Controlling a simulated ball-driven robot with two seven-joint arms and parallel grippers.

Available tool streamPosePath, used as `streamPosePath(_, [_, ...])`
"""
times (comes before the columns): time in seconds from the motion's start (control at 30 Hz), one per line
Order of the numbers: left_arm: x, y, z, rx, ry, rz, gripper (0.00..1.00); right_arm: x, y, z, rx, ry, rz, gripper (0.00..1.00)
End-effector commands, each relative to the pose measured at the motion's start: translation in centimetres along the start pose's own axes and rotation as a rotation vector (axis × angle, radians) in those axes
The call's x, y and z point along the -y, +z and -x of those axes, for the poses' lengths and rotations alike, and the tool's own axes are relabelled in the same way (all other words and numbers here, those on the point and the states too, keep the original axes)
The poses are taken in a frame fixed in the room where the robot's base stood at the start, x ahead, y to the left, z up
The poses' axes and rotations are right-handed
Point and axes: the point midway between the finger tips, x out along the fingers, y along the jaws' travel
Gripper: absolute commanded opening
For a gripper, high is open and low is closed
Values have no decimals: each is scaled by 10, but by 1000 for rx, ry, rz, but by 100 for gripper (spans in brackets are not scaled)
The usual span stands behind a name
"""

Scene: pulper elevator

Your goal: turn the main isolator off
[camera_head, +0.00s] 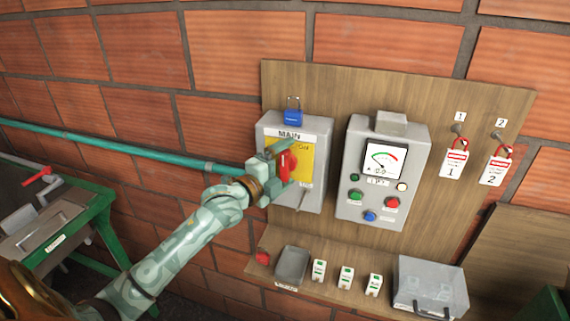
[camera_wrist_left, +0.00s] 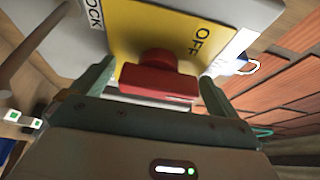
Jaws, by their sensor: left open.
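The main isolator is a grey box (camera_head: 312,197) labelled MAIN with a yellow plate (camera_head: 306,158) and a red handle (camera_head: 288,163). A blue padlock (camera_head: 293,115) sits at the top of the box. My left gripper (camera_head: 287,170) is at the front of the box, its open fingers on either side of the red handle. In the left wrist view the red handle (camera_wrist_left: 150,78) lies between the two fingertips (camera_wrist_left: 152,82), with the word OFF on the yellow plate (camera_wrist_left: 150,32) beyond it. Contact with the handle cannot be told. My right gripper is not in view.
A grey control box (camera_head: 382,208) with a meter and buttons is right of the isolator. Two numbered tags (camera_head: 453,163) hang from hooks further right. A shelf below holds a grey tray (camera_head: 291,265), small labelled blocks (camera_head: 346,277) and a clear box (camera_head: 430,285). A green pipe (camera_head: 130,151) runs left.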

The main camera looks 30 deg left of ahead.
Motion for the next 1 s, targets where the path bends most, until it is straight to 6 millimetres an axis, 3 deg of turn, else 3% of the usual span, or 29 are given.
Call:
streamPosePath(0.17, [0,0,0,0,0,1,98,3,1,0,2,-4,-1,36])
streamPosePath(0.33, [0,0,0,0,0,1,54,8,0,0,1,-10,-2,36])
streamPosePath(0.67, [-1,0,0,0,-9,26,54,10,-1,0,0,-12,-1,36])
streamPosePath(1.0, [-1,0,0,-1,-85,211,54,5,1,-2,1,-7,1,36])
